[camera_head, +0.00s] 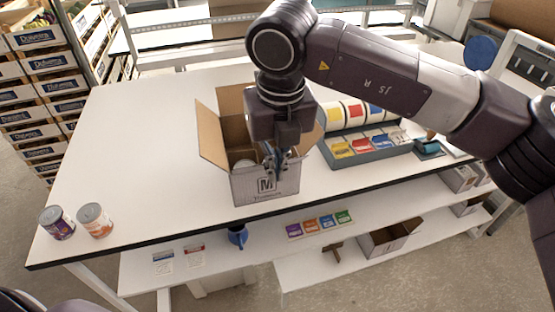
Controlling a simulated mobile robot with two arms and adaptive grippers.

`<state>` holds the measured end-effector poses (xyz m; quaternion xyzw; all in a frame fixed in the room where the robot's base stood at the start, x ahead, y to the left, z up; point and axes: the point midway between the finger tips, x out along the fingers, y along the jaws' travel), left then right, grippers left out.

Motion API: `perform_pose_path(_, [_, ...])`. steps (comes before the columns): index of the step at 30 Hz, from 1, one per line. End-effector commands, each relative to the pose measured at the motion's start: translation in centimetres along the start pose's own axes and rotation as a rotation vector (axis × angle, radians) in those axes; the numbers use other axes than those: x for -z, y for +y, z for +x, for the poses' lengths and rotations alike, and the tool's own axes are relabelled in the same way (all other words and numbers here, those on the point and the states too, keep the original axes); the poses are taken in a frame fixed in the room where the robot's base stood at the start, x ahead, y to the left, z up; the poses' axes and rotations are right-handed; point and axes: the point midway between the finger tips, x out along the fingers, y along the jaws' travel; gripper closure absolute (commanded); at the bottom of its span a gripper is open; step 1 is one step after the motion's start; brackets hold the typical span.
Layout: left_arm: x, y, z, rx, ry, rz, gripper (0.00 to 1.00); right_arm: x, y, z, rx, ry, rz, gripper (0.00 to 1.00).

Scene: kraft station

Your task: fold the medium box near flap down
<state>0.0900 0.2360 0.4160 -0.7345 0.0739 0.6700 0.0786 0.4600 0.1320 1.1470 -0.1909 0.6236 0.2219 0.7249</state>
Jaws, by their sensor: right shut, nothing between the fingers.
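The medium box (240,187) is an open cardboard carton on the white table, with a large "M" on its near side. Its left flap (211,137) stands up and leans outward. The far flap (231,103) is raised behind the opening, and part of the right flap (305,142) shows beside my gripper. My right gripper (279,168) points down at the near edge of the box, shut and empty. It covers part of the opening, and I cannot make out the near flap clearly. My left gripper is out of view.
Two cans (95,220) stand at the table's near left corner. A teal tray (372,152) with coloured packets and rolls lies right of the box. A lower shelf (215,280) holds coloured cards and a blue item.

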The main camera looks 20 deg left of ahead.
Motion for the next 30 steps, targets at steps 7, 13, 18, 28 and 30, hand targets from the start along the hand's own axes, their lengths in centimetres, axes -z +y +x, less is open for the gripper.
perform_pose_path(7, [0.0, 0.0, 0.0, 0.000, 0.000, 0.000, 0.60, 0.0, 0.0, 0.0, 0.000, 0.000, 0.000, 1.00])
perform_pose_path(13, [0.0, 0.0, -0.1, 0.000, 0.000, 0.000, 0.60, -0.2, 0.0, 0.0, 0.000, 0.000, 0.000, 1.00])
perform_pose_path(18, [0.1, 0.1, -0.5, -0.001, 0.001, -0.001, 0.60, -1.5, 0.0, 0.1, 0.000, 0.002, 0.002, 1.00])
perform_pose_path(28, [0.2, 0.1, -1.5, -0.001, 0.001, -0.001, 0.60, -4.5, -0.1, 0.4, 0.000, 0.001, 0.002, 1.00])
perform_pose_path(30, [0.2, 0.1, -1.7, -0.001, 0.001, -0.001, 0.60, -5.1, -0.1, 0.4, 0.001, 0.001, 0.001, 1.00])
